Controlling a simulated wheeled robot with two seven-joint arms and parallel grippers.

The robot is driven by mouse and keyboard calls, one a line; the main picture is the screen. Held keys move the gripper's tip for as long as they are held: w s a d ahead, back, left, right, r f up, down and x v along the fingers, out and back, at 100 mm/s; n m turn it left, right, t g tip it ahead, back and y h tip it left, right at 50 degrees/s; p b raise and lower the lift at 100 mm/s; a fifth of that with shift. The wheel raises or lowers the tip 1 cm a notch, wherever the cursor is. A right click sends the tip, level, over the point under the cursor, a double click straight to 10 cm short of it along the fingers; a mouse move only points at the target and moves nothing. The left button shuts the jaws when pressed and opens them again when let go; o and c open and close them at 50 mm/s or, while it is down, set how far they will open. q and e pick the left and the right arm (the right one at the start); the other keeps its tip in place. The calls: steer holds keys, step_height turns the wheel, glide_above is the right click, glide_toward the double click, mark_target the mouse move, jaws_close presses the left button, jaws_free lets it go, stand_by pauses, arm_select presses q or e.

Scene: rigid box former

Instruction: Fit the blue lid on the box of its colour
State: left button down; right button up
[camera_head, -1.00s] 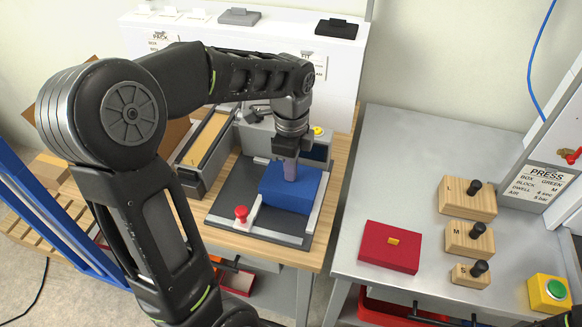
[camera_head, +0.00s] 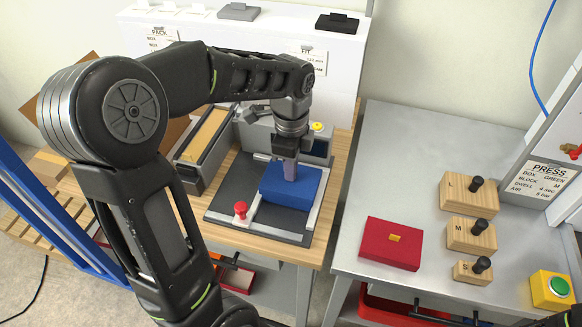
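A blue box-shaped piece (camera_head: 289,190) sits on the dark plate of the wooden-topped station, between light metal rails. From here I cannot tell the blue lid from the blue box. My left gripper (camera_head: 290,172) points straight down at the top of the blue piece, with its fingertips touching it or just above it. The fingers look close together, but the gripper's body hides the gap and anything between them.
A red knob (camera_head: 240,208) stands at the plate's left. Grey (camera_head: 238,12) and black (camera_head: 337,22) pieces lie on the white shelf.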

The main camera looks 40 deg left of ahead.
arm_select(q)
steer(key=shift+f+b, duration=0.35)
steer(key=shift+f, duration=0.2)
stand_by(0.7)
steer(key=c, duration=1.6)
jaws_free()
step_height(320, 180, up, 8)
steer(key=shift+f, duration=0.1)
